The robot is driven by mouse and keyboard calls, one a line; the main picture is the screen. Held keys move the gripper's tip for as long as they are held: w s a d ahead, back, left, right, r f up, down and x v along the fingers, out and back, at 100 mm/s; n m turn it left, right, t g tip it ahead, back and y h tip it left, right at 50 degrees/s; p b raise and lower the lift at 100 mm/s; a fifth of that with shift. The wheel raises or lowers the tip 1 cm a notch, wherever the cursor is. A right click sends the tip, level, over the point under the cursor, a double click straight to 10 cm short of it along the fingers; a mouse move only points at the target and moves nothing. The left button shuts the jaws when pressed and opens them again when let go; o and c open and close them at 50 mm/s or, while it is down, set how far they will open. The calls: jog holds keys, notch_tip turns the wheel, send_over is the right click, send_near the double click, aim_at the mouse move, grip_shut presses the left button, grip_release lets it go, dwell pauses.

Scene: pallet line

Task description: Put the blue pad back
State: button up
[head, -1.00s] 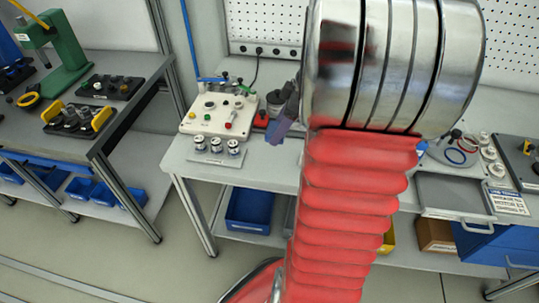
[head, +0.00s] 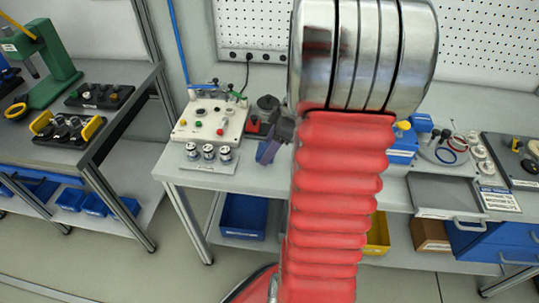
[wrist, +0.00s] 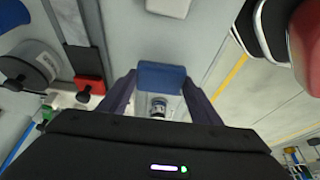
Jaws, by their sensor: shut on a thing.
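The blue pad (wrist: 161,77) is held between the tips of my gripper's two dark purple fingers in the wrist view. My gripper (wrist: 160,82) is shut on it. In the head view my gripper (head: 268,151) hangs near the front of the middle bench, right of the white panel box (head: 212,119). The pad cannot be told clearly from the fingers there. A small silver cylinder (wrist: 158,106) shows below the pad, between the fingers, in the wrist view.
Several small silver cylinders (head: 208,152) stand on a plate before the panel box. A red block (wrist: 88,86) and a dark grey round part (wrist: 28,66) lie near my gripper. Right of my arm are a blue box (head: 403,147) and a grey tray (head: 447,193).

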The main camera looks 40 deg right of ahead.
jog(key=shift+f, duration=1.85)
jog(key=shift+f, duration=0.1)
jog(key=o, duration=1)
jog(key=v, duration=1.2)
jog(key=shift+a, duration=0.15)
